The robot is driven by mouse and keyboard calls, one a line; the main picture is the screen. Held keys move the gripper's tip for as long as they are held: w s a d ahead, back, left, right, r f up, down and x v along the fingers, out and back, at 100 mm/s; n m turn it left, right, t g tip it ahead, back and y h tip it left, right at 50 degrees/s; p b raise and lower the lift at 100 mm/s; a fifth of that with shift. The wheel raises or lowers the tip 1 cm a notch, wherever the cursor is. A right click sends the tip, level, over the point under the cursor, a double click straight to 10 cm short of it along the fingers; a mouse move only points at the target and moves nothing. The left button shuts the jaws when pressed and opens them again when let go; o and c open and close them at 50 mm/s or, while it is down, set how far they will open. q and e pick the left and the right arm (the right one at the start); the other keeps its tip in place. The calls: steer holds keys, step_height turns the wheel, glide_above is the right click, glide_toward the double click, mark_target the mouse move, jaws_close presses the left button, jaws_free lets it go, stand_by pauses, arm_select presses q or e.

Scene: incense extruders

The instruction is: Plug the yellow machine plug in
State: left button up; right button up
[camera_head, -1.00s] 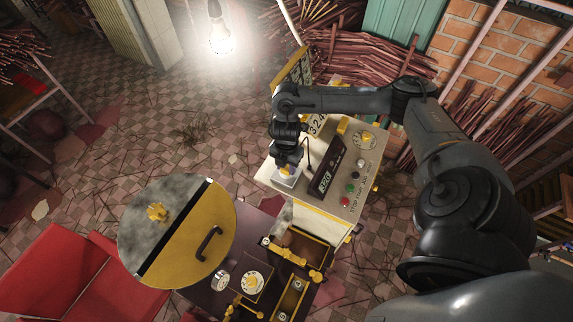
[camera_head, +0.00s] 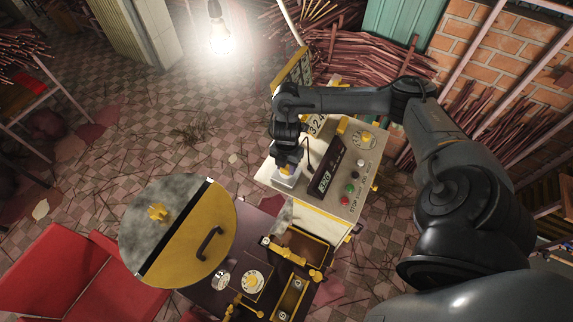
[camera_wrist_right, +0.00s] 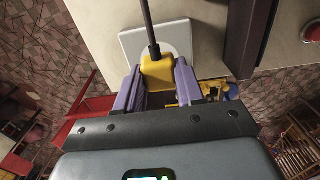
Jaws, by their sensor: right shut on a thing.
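The yellow plug (camera_wrist_right: 157,74) with its dark cord is between the two purple fingers of my right gripper (camera_wrist_right: 158,85) in the right wrist view. The gripper is shut on it. A white square socket plate (camera_wrist_right: 130,42) lies right behind the plug on the machine's pale top. In the head view my right gripper (camera_head: 287,164) points down over the white socket plate (camera_head: 286,181) at the left end of the control panel. The plug's front is hidden, so I cannot tell how deep it sits in the socket. My left gripper does not show.
The pale control panel (camera_head: 372,158) carries a dark digital display (camera_head: 324,180) and coloured buttons right of the socket. A round yellow and grey lid (camera_head: 207,237) and a dark table with yellow-edged trays stand in front. A lit bulb (camera_head: 219,38) hangs at the back.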

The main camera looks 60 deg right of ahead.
steer(key=shift+f, duration=0.2)
steer(key=shift+f+b, duration=0.35)
steer(key=shift+f, duration=0.05)
steer(key=o, duration=1.1)
steer(key=shift+c, duration=0.2)
steer(key=shift+r, duration=0.15)
steer(key=shift+r, duration=0.25)
step_height(320, 180, up, 9)
steer(key=p, duration=0.3)
steer(key=shift+f+p, duration=0.15)
steer(key=shift+p, duration=0.15)
steer(key=shift+r+p, duration=0.35)
steer(key=shift+r, duration=0.3)
